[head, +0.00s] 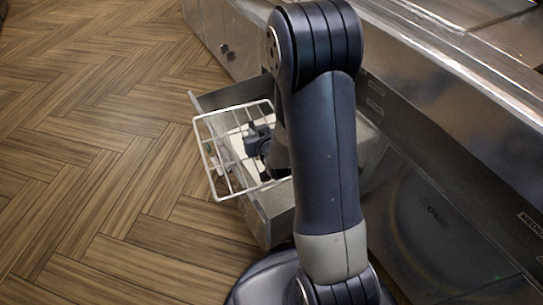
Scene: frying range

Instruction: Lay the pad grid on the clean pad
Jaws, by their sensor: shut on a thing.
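The pad grid (205,157) is a white wire rack, held tilted over an open metal drawer (256,222). My gripper (259,140) is shut on the grid, but the exact grip point is hard to make out. A pale, flat surface, which looks like the clean pad (239,149), shows through the wires inside the drawer. The grid's left part sticks out past the drawer's front panel, over the floor side. My arm hides the middle and right of the drawer, and the right side of the grid. I cannot tell whether the grid touches the drawer or the pad.
The drawer is pulled out from a steel range front (445,215). A steel worktop (430,40) runs along the upper right. More steel cabinet front (222,40) stands beyond the drawer. The wood-patterned floor (90,150) on the left is clear.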

